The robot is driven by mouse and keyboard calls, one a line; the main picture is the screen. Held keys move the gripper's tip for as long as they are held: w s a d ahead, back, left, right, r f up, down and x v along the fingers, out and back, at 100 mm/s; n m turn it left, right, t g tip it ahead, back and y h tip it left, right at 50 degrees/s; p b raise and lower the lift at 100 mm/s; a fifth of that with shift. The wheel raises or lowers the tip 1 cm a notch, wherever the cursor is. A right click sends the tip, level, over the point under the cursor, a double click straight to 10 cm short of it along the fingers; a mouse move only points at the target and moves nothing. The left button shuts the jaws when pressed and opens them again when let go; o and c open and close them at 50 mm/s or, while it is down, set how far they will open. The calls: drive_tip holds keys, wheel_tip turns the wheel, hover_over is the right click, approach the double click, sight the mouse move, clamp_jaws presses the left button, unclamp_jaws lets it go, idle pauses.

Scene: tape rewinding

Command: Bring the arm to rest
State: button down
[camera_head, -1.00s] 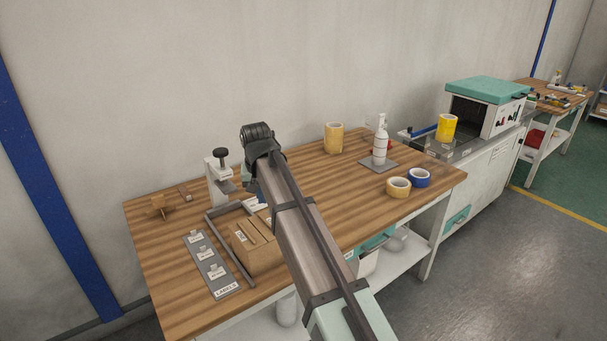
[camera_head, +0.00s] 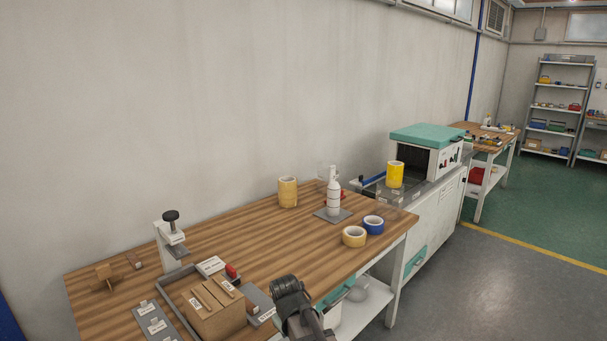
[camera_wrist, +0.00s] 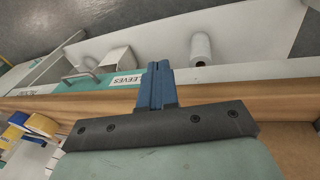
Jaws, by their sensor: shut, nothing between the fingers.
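My gripper (camera_wrist: 158,70) shows in the wrist view with its blue fingers closed together and empty. It is seen against the wooden front edge of the workbench (camera_wrist: 60,104) and a teal drawer front labelled "SLEEVES" (camera_wrist: 126,79). I cannot tell how far apart they are. In the head view only a dark joint of my arm (camera_head: 292,301) shows at the bottom, over the bench's front side. My fingers are hidden there.
A teal-topped machine (camera_head: 428,136) stands beyond. Mid-bench is clear.

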drive_tip(key=s+d+f+m+g, duration=0.1)
drive_tip(key=s+d+f+g, duration=0.1)
drive_tip(key=s+d+f, duration=0.45)
drive_tip(key=s+d+f+m+g, duration=0.15)
drive_tip(key=s+f, duration=0.25)
drive_tip(key=f, duration=0.6)
drive_tip(key=s+d+f+m+g, duration=0.1)
drive_tip(key=s+d+f+g, duration=0.1)
drive_tip(key=s+d+f, duration=0.5)
drive_tip(key=s+d+f+m+g, duration=0.2)
drive_tip(key=s+f, duration=0.5)
drive_tip(key=s, duration=0.4)
drive_tip(key=s+d+f+m+g+y, duration=0.1)
drive_tip(key=s+d+f+m+g, duration=0.1)
drive_tip(key=s+f, duration=0.5)
drive_tip(key=s, duration=0.4)
drive_tip(key=shift+s+d+f, duration=0.25)
drive_tip(key=shift+f, duration=0.15)
